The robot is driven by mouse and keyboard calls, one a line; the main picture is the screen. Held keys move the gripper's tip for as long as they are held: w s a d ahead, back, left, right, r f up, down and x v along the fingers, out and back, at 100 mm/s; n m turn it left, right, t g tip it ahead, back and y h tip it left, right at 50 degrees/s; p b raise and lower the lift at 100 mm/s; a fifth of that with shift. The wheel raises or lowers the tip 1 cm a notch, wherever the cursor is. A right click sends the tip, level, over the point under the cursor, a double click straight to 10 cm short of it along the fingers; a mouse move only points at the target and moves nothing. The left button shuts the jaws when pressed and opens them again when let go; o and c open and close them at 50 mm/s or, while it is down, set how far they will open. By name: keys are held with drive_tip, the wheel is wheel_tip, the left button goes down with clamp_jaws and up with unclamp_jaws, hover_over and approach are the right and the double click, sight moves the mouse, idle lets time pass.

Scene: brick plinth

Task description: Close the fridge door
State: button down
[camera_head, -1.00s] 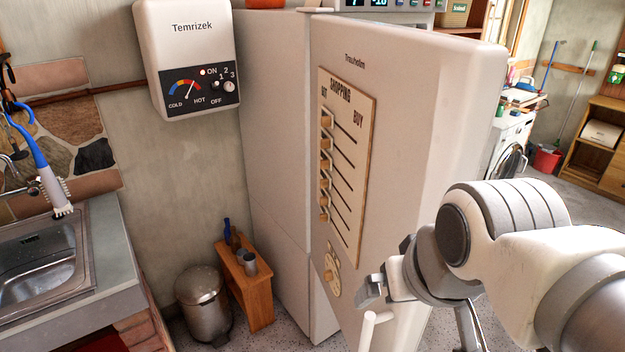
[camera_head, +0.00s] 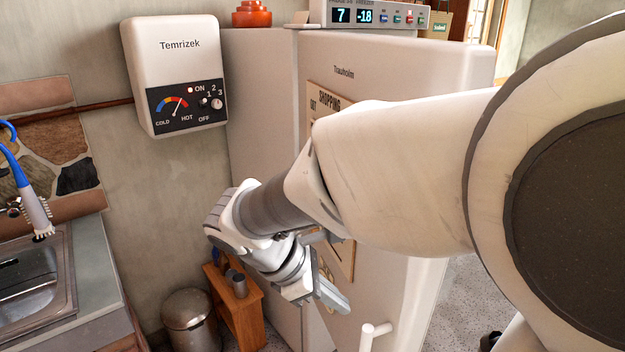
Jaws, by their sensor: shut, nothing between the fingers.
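The fridge door (camera_head: 405,75) is a tall off-white panel marked "Trauholm", right of the fridge's plain side wall (camera_head: 260,90). It carries a wooden shopping board (camera_head: 322,98), mostly covered by my arm. The inside of the fridge is not visible, and I cannot tell how wide the door stands open. A white bar handle (camera_head: 368,338) shows low at the bottom edge. My gripper (camera_head: 338,300) is shut and empty, in front of the lower left part of the door, just above and left of the handle. I cannot tell whether it touches the door.
A white water heater (camera_head: 175,75) hangs on the wall at left. A metal bin (camera_head: 190,318) and small wooden stand (camera_head: 245,315) are on the floor left of the fridge. A sink counter (camera_head: 95,270) is at far left. A display panel (camera_head: 375,14) sits atop the fridge.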

drive_tip(key=w+a+f+n+h, duration=0.2)
drive_tip(key=a+f+n, duration=0.1)
drive_tip(key=n, duration=0.1)
approach(381, 315)
wheel_tip(381, 315, down, 4)
drive_tip(key=d, duration=0.3)
drive_tip(key=shift+w+d+f+t, duration=0.1)
drive_tip(key=shift+w+d+t, duration=0.1)
drive_tip(key=shift+d, duration=0.1)
drive_tip(key=shift+w+d+f+t, duration=0.1)
drive_tip(key=shift+d+t, duration=0.1)
drive_tip(key=shift+d, duration=0.1)
drive_tip(key=shift+d, duration=0.15)
